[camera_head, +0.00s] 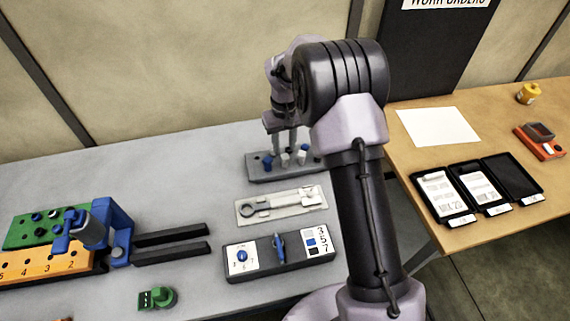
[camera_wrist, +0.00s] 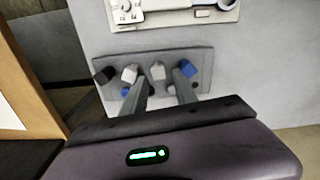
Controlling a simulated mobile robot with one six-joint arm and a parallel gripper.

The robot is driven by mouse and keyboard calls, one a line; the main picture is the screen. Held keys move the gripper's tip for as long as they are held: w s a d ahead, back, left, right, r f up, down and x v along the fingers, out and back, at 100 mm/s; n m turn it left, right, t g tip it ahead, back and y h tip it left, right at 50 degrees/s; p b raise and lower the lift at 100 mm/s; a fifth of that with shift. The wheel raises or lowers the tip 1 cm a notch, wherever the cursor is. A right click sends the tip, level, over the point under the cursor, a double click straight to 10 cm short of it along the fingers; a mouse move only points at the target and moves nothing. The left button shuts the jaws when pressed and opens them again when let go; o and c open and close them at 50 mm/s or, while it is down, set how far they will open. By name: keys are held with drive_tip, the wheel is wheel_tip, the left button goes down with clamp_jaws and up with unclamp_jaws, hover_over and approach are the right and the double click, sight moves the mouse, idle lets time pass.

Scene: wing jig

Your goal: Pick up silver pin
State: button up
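The pin block (camera_head: 262,177) stands on the grey table and holds several pins; it also shows in the wrist view (camera_wrist: 205,57). Two pale pins stand in its row: a grey-beige one (camera_wrist: 157,71) and a whiter one (camera_wrist: 129,72). Their shades are close, so I cannot tell surely which is silver. A blue pin (camera_wrist: 187,68) and a black pin (camera_wrist: 104,75) stand at the row's ends. My gripper (camera_wrist: 162,80) is open above the block, its fingers either side of the grey-beige pin in the picture; contact is not clear. In the head view my gripper (camera_head: 285,148) points down.
A light grey tray (camera_head: 246,208) and a dark panel with a blue switch (camera_head: 279,247) lie in front of the block. A blue clamp jig (camera_head: 115,230) with green and orange blocks stands at left. A wooden table (camera_head: 405,165) is at right.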

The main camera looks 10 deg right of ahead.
sight(285, 156)
drive_tip(key=shift+f, duration=0.95)
drive_tip(key=f, duration=0.1)
drive_tip(key=f+b, duration=0.1)
drive_tip(key=f, duration=0.1)
drive_tip(key=f+b, duration=0.1)
drive_tip(key=f, duration=0.1)
drive_tip(key=shift+w+d+f, duration=0.1)
drive_tip(key=shift+w+d, duration=0.05)
drive_tip(key=shift+w, duration=0.25)
drive_tip(key=shift+c, duration=0.2)
clamp_jaws()
